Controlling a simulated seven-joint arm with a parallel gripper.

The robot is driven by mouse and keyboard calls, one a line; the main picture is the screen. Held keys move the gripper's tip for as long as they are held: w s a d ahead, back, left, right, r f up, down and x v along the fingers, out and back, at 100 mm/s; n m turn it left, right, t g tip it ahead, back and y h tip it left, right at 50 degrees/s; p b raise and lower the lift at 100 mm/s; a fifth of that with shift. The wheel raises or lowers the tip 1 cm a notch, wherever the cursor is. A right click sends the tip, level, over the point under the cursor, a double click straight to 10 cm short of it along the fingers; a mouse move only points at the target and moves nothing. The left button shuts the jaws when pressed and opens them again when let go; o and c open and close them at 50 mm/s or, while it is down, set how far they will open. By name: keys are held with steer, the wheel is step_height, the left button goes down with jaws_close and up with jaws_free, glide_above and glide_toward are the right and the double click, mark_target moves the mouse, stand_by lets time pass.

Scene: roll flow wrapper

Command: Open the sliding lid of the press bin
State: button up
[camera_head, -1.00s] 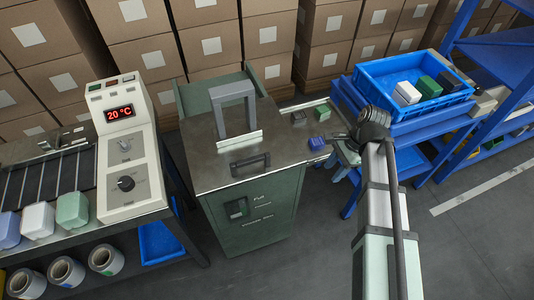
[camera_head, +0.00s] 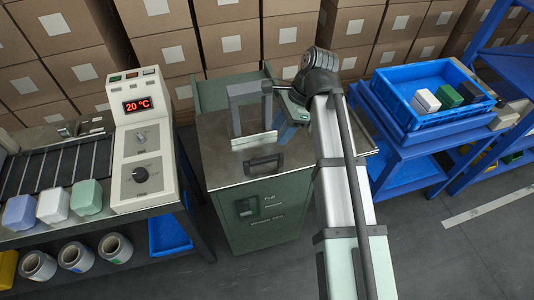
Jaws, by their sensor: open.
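The press bin (camera_head: 265,215) is a green cabinet in the middle, with a grey metal top (camera_head: 222,160). A black bar handle (camera_head: 263,164) sits near the front edge of that top, which looks closed, with no opening visible. A grey upright frame (camera_head: 235,117) stands on the top behind the handle. My gripper (camera_head: 284,136) is open, over the top, right of the frame and behind and right of the handle. It is apart from the handle. My arm hides the right part of the top.
A control box (camera_head: 140,160) showing 20 °C and a conveyor (camera_head: 60,170) with several coloured blocks stand left. A blue crate (camera_head: 425,85) holding blocks is on a blue stand at right. Stacked cartons (camera_head: 160,55) close off the back. Floor is clear in front.

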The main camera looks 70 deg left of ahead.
mark_target(265, 158)
steer(key=x, duration=1)
steer(key=shift+f, duration=0.4)
jaws_close()
